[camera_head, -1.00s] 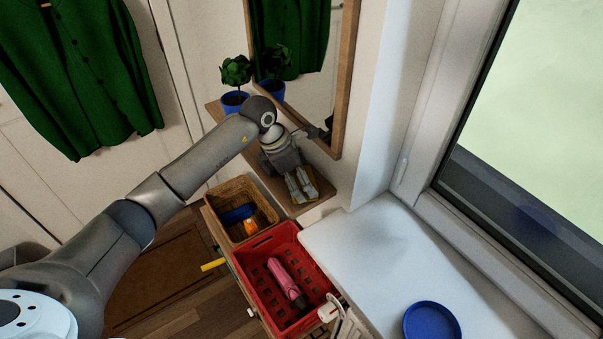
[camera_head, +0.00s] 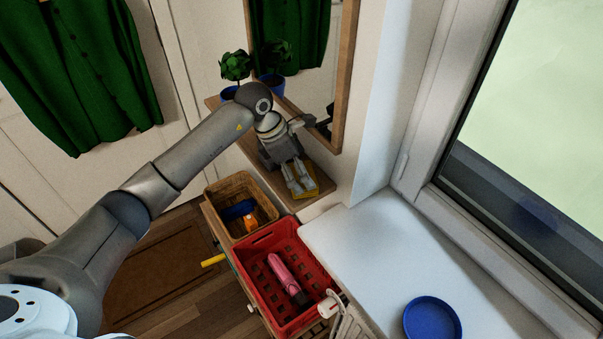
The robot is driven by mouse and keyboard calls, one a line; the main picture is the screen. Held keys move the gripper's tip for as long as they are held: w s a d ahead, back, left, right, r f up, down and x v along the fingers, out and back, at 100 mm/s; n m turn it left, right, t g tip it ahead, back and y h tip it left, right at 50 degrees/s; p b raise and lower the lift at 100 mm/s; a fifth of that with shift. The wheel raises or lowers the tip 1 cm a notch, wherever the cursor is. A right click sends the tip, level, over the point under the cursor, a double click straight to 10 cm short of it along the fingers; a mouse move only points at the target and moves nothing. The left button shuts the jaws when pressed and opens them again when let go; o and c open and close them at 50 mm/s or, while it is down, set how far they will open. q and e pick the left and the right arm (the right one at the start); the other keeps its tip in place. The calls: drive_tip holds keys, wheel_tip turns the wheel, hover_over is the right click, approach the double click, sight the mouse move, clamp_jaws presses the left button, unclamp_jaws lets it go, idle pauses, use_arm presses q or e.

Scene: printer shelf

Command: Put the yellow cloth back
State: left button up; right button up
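The yellow cloth (camera_head: 311,193) lies at the near end of the narrow wooden shelf below the mirror, small and flat. My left gripper (camera_head: 302,190) is right over it, pointing down. Its two fingers stand apart with a gap between them and cover part of the cloth. I cannot tell whether the fingertips touch the cloth. My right gripper is not in view.
A potted plant (camera_head: 235,68) stands at the shelf's far end, beside the mirror (camera_head: 318,60). Below are a wicker basket (camera_head: 216,208) and a red crate (camera_head: 250,268) holding a pink bottle (camera_head: 284,274). A blue plate (camera_head: 432,318) lies on the white sill.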

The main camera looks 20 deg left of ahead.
use_arm(q)
drive_tip(key=b+v, duration=0.2)
drive_tip(key=v, duration=0.8)
drive_tip(key=shift+s, duration=0.1)
